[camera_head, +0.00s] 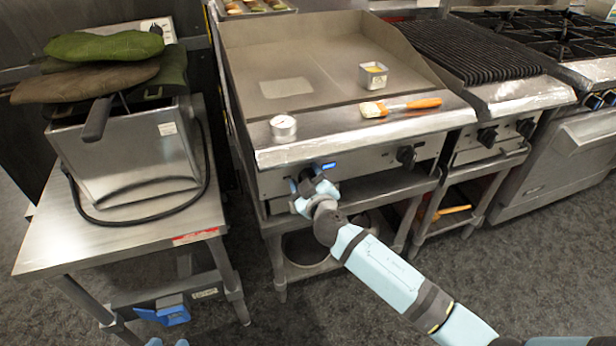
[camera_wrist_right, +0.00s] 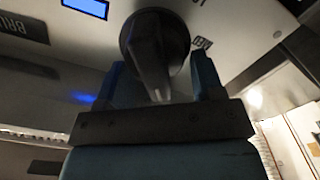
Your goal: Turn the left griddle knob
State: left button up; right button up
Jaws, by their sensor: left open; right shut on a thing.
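The griddle (camera_head: 335,85) has a steel front panel with dark knobs. My right gripper (camera_head: 311,176) is at the left part of this panel and hides most of the left knob in the head view. In the right wrist view the dark round left knob (camera_wrist_right: 155,42) with its raised grip bar sits between the two fingers of my right gripper (camera_wrist_right: 160,78), which is shut on it. The right griddle knob (camera_head: 406,155) is uncovered. My left gripper (camera_head: 165,315) is low at the lower left, away from the griddle, open and empty.
A round gauge (camera_head: 283,126), a brush with an orange handle (camera_head: 400,106) and a small metal container (camera_head: 373,76) are on the griddle. A fryer (camera_head: 130,155) with cloths stands on a steel table (camera_head: 60,240) at left. A charbroiler (camera_head: 470,50) adjoins at right.

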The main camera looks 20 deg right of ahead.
pick_arm(q)
jog(key=shift+s+f, duration=0.2)
jog(key=shift+f, duration=0.1)
pick_arm(e)
jog(key=shift+a+f+n, duration=0.1)
jog(key=shift+n, duration=0.5)
jog(key=o, duration=0.6)
pick_arm(q)
jog(key=shift+w+r, duration=0.1)
jog(key=shift+w, duration=0.1)
pick_arm(e)
jog(key=shift+s, duration=0.1)
jog(key=shift+s, duration=0.25)
pick_arm(q)
jog(key=shift+s+a+f+g+p, duration=0.3)
jog(key=shift+s+a+f, duration=0.1)
jog(key=shift+f, duration=0.15)
pick_arm(e)
jog(key=s, duration=1.3)
jog(key=shift+d, duration=0.25)
pick_arm(q)
jog(key=shift+d+r, duration=0.1)
pick_arm(e)
jog(key=shift+s, duration=0.1)
